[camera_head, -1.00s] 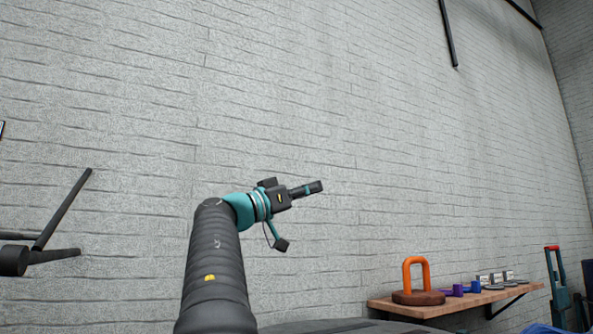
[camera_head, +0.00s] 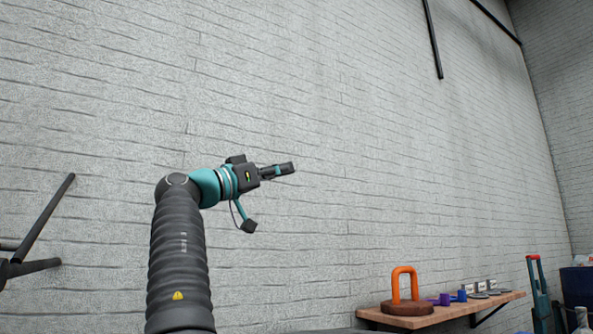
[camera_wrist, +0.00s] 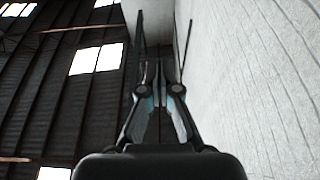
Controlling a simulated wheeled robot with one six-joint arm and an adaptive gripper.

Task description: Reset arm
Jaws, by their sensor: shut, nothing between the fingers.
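My arm rises in front of a white brick wall in the head view, bent at its top. My gripper (camera_head: 285,169) points to the right, high in the air and away from any object. In the wrist view my gripper (camera_wrist: 160,68) has its fingertips together with nothing between them. The wrist camera looks up along the fingers.
A wooden shelf (camera_head: 470,307) on the wall at lower right holds an orange loop-shaped thing (camera_head: 404,284) on a brown round base, and several small items. A teal and red tool (camera_head: 539,290) stands to its right. Dark bars (camera_head: 45,222) show at left. The wrist view shows a dark roof with bright windows (camera_wrist: 97,59).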

